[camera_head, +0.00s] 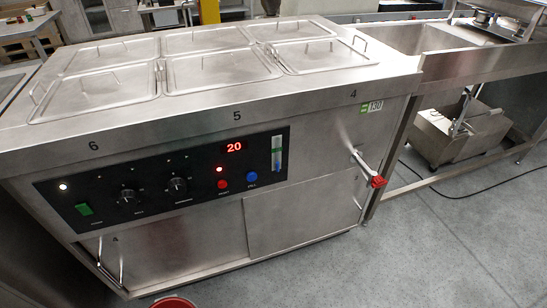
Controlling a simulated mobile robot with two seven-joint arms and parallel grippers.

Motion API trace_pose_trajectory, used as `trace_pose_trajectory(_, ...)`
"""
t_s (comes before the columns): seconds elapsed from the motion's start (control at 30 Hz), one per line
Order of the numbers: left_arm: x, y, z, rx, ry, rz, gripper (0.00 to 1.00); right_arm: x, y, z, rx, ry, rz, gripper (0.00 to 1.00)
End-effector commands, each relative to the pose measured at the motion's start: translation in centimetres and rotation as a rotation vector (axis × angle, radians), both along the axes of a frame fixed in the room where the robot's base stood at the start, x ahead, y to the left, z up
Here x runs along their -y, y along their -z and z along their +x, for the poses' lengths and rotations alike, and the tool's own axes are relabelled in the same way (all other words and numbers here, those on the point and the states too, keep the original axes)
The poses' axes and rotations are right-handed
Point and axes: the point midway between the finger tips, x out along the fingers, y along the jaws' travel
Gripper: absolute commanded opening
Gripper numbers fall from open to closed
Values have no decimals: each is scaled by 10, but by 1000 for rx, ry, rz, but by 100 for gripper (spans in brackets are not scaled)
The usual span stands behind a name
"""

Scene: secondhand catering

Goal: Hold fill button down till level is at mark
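A steel bain-marie (225,120) with several lidded pans fills the left and middle of the head view. Its black control panel (100,180) is on the front. The round blue fill button (252,177) is near the panel's right end and nothing covers it. The upright level gauge (277,153) is above and right of it, with a pale window and a bluish-green part; the exact level and mark are too small to read. A red button (222,183) is left of the blue one. Neither of my grippers is in view.
A red display (234,147) reads 20. Two black knobs and a green switch (84,209) are further left. A red-handled valve (378,182) sticks out at the right. A red rim (172,302) shows at the bottom edge. Floor at right is mostly clear, with a cable.

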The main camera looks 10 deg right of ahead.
Motion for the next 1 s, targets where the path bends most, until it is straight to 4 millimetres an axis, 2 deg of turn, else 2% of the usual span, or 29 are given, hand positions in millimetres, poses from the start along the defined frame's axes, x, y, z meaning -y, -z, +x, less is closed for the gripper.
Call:
trace_pose_trajectory(0.03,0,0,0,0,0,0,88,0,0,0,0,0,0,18)
trace_pose_trajectory(0.2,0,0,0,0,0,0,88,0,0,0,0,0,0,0)
trace_pose_trajectory(1.0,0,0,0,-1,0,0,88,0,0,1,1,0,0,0)
